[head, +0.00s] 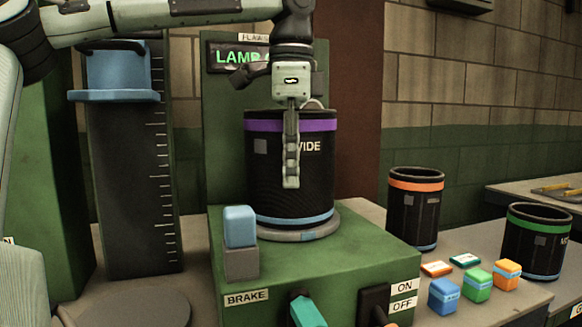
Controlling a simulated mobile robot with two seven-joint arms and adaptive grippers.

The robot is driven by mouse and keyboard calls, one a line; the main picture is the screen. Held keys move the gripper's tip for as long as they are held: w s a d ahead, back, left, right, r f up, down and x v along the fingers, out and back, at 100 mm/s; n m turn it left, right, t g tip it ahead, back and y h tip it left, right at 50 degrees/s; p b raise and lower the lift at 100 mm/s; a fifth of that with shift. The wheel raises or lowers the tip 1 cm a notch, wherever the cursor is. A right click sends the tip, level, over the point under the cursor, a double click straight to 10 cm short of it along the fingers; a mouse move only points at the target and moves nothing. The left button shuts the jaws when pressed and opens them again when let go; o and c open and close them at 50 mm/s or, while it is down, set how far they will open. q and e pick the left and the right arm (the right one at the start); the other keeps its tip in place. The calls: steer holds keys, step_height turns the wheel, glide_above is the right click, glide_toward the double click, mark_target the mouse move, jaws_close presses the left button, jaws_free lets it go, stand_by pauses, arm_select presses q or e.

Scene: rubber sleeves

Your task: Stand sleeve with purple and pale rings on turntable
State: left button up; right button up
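The wide black sleeve (270,185) has a purple ring near its top, a pale blue ring near its bottom and the letters "WIDE". It is upright on the grey turntable (325,229), and its lower edge appears to rest on the disc. My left gripper (292,180) points down at the sleeve's near side, with one finger in front of the wall. A second finger part shows at the rim behind it, mostly hidden. I cannot tell whether the fingers press on the wall. My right gripper is out of view.
The turntable sits on a green machine (350,262) with a blue-topped brake block (240,228) and levers in front. Smaller black sleeves, with an orange ring (416,187) and a green ring (540,219), stand at right near several coloured blocks (477,285). A dark ruled column (135,190) rises at left.

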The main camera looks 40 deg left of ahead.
arm_select(q)
steer(key=o, duration=0.3)
step_height(320, 180, up, 12)
steer(key=shift+s+d+r, duration=0.1)
stand_by(0.5)
